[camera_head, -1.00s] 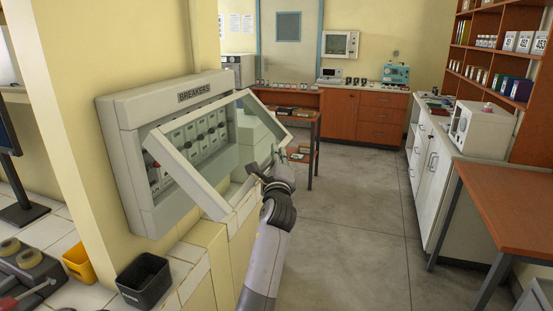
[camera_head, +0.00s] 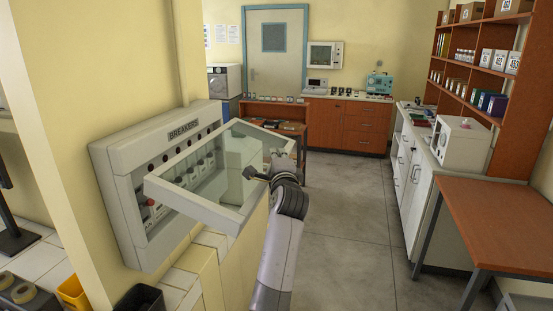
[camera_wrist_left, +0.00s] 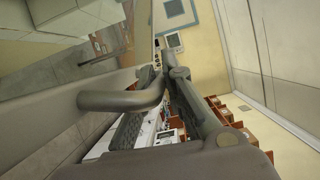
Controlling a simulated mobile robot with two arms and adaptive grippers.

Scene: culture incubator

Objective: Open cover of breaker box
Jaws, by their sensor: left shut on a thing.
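The breaker box (camera_head: 107,160) is a grey case labelled BREAKERS on the yellow wall at the left. Its cover (camera_head: 190,210), a grey frame with a clear pane, is swung up and out from the case, so the breaker switches inside show below and through it. My left gripper (camera_head: 262,175) is at the cover's right edge, shut on the cover handle. In the left wrist view the handle (camera_wrist_left: 125,99) is a grey bent bar running to the fingers (camera_wrist_left: 165,72), with the cover's frame beside it. My right gripper is not in view.
A black bin (camera_head: 141,298) and a yellow bin (camera_head: 72,291) stand below the box. A brown table (camera_head: 500,215) and a white counter (camera_head: 420,180) are at the right. The grey floor (camera_head: 350,220) between is clear.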

